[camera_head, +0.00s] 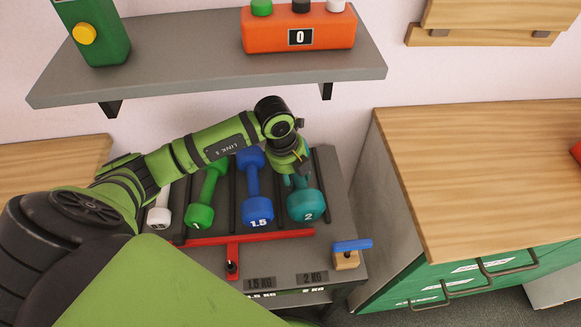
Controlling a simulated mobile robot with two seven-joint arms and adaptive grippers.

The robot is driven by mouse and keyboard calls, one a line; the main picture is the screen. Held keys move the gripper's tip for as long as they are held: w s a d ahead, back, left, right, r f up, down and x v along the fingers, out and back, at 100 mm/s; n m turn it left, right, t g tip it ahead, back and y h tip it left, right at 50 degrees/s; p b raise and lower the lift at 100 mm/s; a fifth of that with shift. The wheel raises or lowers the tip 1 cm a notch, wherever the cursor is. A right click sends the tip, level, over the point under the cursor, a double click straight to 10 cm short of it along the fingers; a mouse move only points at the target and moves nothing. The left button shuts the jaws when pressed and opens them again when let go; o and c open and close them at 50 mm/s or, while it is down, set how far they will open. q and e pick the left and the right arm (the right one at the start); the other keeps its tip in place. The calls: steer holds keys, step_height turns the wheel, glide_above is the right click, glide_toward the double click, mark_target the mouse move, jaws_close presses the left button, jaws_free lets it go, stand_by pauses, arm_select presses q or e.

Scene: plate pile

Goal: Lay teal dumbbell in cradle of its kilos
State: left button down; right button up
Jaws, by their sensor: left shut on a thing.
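The teal dumbbell (307,205) with a "2" on its near head is at the right end of the dumbbell row. It lies between two dark dividers of the grey rack (338,205), over the lane in line with the "2 KG" label (312,277). My left gripper (297,178) reaches down from behind and is shut on its handle. The gripper hides the far part of the dumbbell. I cannot tell whether it rests on the rack or hangs just above it. My right gripper is not in view.
A blue dumbbell (256,190), green dumbbell (205,200) and white dumbbell (160,212) lie to the left. A red bar (270,238) crosses in front. A blue-topped wooden piece (350,252) stands front right. A grey shelf (200,78) hangs above; a wooden counter (490,160) is right.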

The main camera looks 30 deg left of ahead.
mark_target(296, 176)
arm_select(q)
steer(key=shift+d+r, duration=0.25)
steer(key=shift+d, duration=0.15)
steer(key=c, duration=0.6)
jaws_free()
steer(key=shift+s+f, duration=0.25)
steer(key=shift+c, duration=0.2)
steer(key=shift+a, duration=0.1)
steer(key=v, duration=0.7)
steer(key=shift+r+b, duration=0.35)
steer(key=shift+r, duration=0.05)
steer(key=shift+f, duration=0.1)
